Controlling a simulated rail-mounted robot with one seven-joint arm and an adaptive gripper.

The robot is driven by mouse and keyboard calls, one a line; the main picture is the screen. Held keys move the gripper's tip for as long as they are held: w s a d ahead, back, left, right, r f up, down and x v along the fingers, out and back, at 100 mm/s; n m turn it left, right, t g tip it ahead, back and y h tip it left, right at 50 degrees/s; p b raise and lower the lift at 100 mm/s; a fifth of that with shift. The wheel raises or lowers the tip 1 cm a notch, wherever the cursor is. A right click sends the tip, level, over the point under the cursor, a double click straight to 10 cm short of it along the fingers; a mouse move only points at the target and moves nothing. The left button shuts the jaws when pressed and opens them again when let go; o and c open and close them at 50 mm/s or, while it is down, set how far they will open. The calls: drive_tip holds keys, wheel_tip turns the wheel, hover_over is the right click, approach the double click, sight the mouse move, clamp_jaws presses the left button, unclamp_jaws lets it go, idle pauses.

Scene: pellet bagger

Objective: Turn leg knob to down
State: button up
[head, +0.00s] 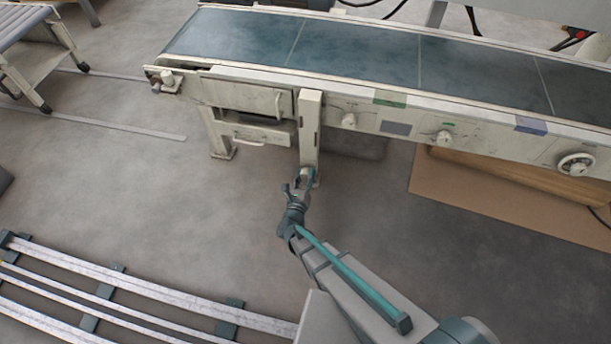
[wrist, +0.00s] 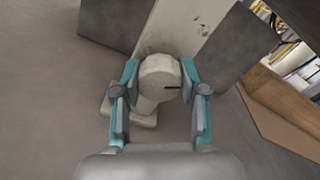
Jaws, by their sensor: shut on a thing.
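The leg knob (wrist: 160,78) is a pale, rounded knob with a short dark mark pointing to the right in the wrist view. It sits low on the conveyor's pale leg (head: 310,130), near the foot. My gripper (head: 303,178) is at the lower part of this leg in the head view, where its fingers mostly hide the knob. In the wrist view my gripper (wrist: 160,88) has its teal-edged fingers on the left and right sides of the knob, shut on it.
The conveyor (head: 360,60) runs above, with more knobs (head: 444,137) and a handwheel (head: 575,164) on its side. A drawer-like panel (head: 262,132) is left of the leg. A brown board (head: 480,200) lies to the right. Floor rails (head: 130,300) run at lower left.

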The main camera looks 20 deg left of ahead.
drive_tip(key=n+p, duration=0.1)
drive_tip(key=n, duration=0.5)
drive_tip(key=shift+n+p, duration=0.3)
drive_tip(key=shift+p, duration=0.05)
drive_tip(key=n+p, duration=0.2)
drive_tip(key=n, duration=0.3)
drive_tip(key=shift+n, duration=0.4)
drive_tip(key=o, duration=1.2)
drive_tip(key=shift+c, duration=0.2)
drive_tip(key=s, duration=1.2)
drive_tip(key=shift+d, duration=0.35)
